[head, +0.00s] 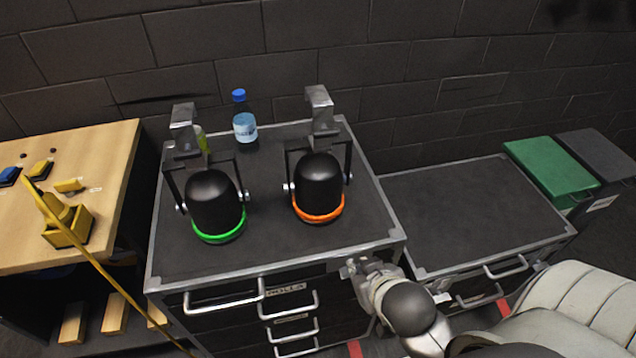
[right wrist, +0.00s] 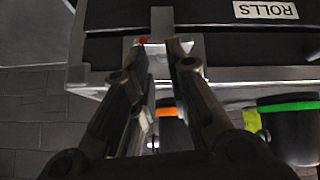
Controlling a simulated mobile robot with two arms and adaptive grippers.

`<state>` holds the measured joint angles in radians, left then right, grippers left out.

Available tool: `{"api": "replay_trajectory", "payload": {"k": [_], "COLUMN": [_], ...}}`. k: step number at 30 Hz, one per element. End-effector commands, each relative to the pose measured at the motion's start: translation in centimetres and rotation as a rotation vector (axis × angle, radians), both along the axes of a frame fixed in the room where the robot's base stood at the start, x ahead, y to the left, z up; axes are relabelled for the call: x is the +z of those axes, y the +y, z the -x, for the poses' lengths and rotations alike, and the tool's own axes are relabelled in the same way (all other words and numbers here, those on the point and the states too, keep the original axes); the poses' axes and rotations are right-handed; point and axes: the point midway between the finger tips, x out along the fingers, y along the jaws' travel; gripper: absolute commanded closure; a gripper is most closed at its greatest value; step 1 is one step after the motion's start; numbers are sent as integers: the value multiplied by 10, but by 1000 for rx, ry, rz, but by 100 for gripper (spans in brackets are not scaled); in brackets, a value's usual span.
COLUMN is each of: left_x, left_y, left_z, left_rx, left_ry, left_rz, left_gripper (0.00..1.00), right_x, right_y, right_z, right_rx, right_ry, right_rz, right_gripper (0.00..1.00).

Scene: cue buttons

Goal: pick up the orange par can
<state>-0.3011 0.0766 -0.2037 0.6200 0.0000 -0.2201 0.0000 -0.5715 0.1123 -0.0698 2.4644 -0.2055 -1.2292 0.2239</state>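The orange par can (head: 319,190) is a black lamp with an orange ring at its base, standing on the dark cabinet top (head: 270,248) under a metal clamp. A similar par can with a green ring (head: 216,204) stands to its left. My right gripper (head: 352,268) is at the cabinet's front edge, nearer than the orange par can and apart from it. In the right wrist view its two fingers (right wrist: 160,46) are spread with nothing held. That view shows part of the orange ring (right wrist: 167,111) behind the fingers. My left gripper is not in view.
A water bottle (head: 244,118) stands at the back of the cabinet top. A lower dark cabinet (head: 478,208) to the right has a clear top, with a green case (head: 550,168) beyond. A wooden bench (head: 100,160) stands at left. Drawer handles (head: 222,300) project at the front.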

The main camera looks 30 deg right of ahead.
Motion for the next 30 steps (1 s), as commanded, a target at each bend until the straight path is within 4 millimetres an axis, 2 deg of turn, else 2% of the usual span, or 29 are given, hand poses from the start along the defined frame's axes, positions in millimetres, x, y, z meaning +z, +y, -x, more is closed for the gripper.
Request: {"api": "replay_trajectory", "payload": {"k": [5,9,12,15,18,22,30], "left_x": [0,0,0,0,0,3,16], "left_y": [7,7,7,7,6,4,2], "left_z": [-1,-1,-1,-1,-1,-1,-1], "left_rx": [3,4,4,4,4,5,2], "left_ry": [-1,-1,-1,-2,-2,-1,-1], "left_rz": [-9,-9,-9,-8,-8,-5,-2], "left_gripper": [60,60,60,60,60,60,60], "right_x": [39,84,114,136,149,156,158], "right_y": [-28,-44,-47,-46,-43,-43,-51], "right_z": [-40,-66,-77,-83,-86,-93,-128], "right_rx": [-100,-132,-119,-94,-71,-55,-54], "right_ry": [-274,-521,-674,-782,-845,-878,-879], "right_rz": [33,53,58,59,57,54,55], "right_gripper": [84,84,84,84,84,84,84]}}
